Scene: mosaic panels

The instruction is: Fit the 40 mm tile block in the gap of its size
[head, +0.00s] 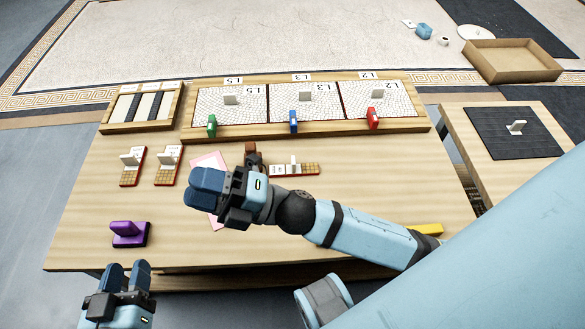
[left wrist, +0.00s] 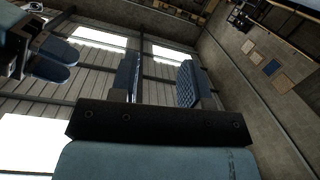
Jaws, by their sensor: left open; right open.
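Two upright tile blocks with white handles, a left one (head: 132,167) and a right one (head: 168,166), lie on the left of the table in the head view. A third, lengthwise tile block (head: 305,169) lies near the middle, partly behind my right gripper. I cannot read which is 40 mm. A small board (head: 106,126) with dark and white strips stands at the back left; its labels are unreadable. My right gripper (head: 203,187) is open over the table's middle, holding nothing visible. My left gripper (head: 127,272) is open and empty before the front edge; its fingers show in the left wrist view (left wrist: 158,80).
A long frame (head: 300,131) holds white panels marked L5, L3 and L2, with green, blue and red pieces before them. A purple block (head: 128,234), pink sheet (head: 206,161) and yellow piece (head: 427,230) lie on the table. A dark mat (head: 490,147) lies right.

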